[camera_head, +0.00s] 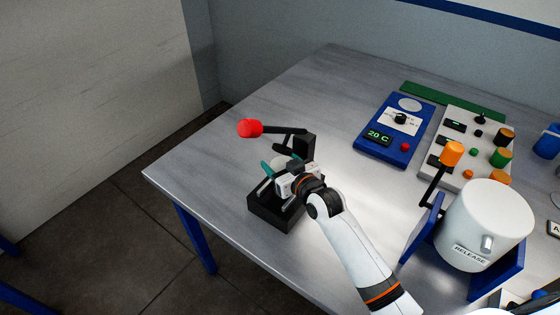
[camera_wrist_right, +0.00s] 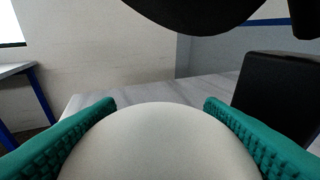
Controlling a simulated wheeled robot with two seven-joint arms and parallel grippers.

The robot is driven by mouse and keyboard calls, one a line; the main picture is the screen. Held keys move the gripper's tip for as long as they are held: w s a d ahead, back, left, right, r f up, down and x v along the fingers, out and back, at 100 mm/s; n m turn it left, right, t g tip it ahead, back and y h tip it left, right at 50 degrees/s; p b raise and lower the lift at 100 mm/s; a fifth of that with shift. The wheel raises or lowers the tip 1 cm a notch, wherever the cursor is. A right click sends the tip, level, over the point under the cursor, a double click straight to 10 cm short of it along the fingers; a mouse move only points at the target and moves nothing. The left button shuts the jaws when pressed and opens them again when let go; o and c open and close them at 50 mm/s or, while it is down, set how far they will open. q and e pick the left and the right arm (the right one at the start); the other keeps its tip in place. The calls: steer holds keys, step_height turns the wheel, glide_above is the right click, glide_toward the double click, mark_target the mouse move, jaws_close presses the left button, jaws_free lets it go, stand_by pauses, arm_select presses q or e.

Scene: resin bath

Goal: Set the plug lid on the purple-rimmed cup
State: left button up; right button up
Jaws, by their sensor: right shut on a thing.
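My right gripper (camera_head: 282,168) is at the black lever device (camera_head: 262,208) near the table's left side. Its teal fingers (camera_wrist_right: 160,105) are shut on a pale, smooth, rounded thing (camera_wrist_right: 160,145) that fills the lower middle of the right wrist view. Only its domed side shows, so I cannot tell whether it is the plug lid. In the head view the gripper mostly hides it, and I cannot tell whether it touches the device. I cannot make out a purple-rimmed cup in either view. My left gripper is not in view.
The device's arm with a red knob (camera_head: 250,128) extends left, close above my right gripper. A blue box reading 20 C (camera_head: 378,138), a grey control panel (camera_head: 455,172) and a white drum marked RELEASE (camera_head: 478,222) stand to the right. The table's back left is clear.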

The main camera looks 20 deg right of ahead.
steer(key=o, duration=1)
steer(key=shift+c, duration=0.2)
steer(key=shift+r+p, duration=0.3)
steer(key=shift+r, duration=0.3)
steer(key=b+v, duration=0.2)
steer(key=v, duration=1)
